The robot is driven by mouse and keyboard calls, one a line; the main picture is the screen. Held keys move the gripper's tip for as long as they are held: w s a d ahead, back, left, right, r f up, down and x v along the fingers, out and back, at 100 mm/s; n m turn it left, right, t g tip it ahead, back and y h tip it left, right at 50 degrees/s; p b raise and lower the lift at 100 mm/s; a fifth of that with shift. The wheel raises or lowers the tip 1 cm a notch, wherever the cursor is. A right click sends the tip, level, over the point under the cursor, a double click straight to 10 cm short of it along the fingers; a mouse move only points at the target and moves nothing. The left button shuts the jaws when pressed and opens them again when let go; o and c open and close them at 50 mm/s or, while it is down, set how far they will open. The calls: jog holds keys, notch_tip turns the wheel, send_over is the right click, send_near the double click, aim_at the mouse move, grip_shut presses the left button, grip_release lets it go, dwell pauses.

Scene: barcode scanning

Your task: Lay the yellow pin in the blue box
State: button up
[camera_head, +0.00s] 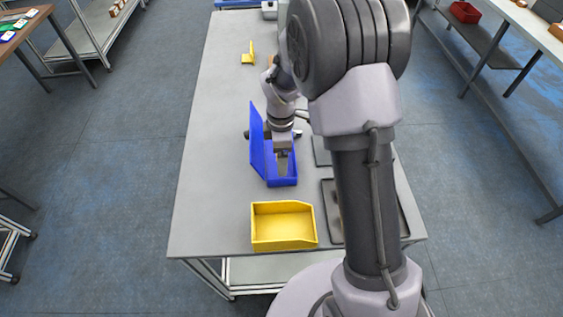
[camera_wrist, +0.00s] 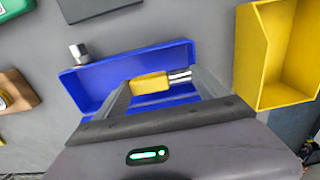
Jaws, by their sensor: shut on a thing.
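The blue box (camera_head: 257,145) stands on the grey table in the head view, with a tall wall on its left. It also fills the middle of the wrist view (camera_wrist: 84,82). My gripper (camera_head: 283,158) points down into or just above the box. In the wrist view the fingers of my gripper (camera_wrist: 162,80) are shut on the yellow pin (camera_wrist: 148,84). The pin lies crosswise between them, its metal end to the right. It shows against the box's inside; I cannot tell whether it touches the floor. The pin cannot be made out in the head view.
An empty yellow bin (camera_head: 283,225) stands in front of the blue box. A metal part (camera_wrist: 79,53) is at the box's rim in the wrist view. Dark trays (camera_head: 329,200) lie to the right. A yellow bracket-like thing (camera_head: 248,57) is farther back. The table's left side is clear.

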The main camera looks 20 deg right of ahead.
jog(key=shift+f+b, duration=0.7)
jog(key=shift+f, duration=1.4)
jog(key=o, duration=1.4)
jog(key=shift+o, duration=0.2)
jog(key=shift+r, duration=0.15)
notch_tip(320, 180, up, 12)
jog(key=p, duration=0.4)
jog(key=shift+r, duration=0.25)
jog(key=s+a+r+m+t+y, duration=0.1)
jog(key=s+a+r+m+t, duration=0.15)
jog(key=s+r+m, duration=1.15)
jog(key=s+a+r+m+t+y, duration=0.1)
jog(key=s+r+m+t, duration=0.2)
jog(key=s+m, duration=0.3)
jog(key=s+r, duration=0.1)
jog(key=s, duration=0.2)
jog(key=shift+s+a, duration=0.15)
jog(key=shift+a, duration=0.05)
